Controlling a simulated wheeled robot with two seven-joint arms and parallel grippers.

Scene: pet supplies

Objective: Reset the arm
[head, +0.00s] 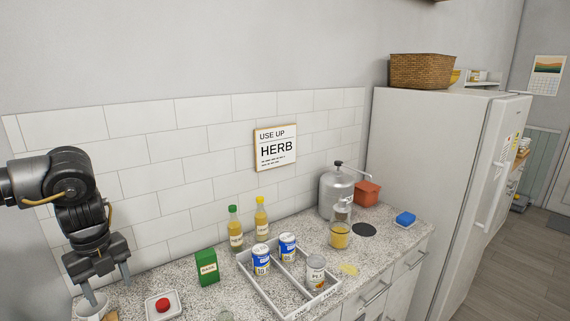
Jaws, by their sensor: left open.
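My left arm comes in at the left edge and hangs down over the counter. My left gripper (107,284) points downward with its two fingers spread apart, and nothing shows between them. One fingertip is close to a white cup-like container (90,305) at the bottom left; I cannot tell whether they touch. My right gripper is not in the view.
A fridge (440,170) stands right.

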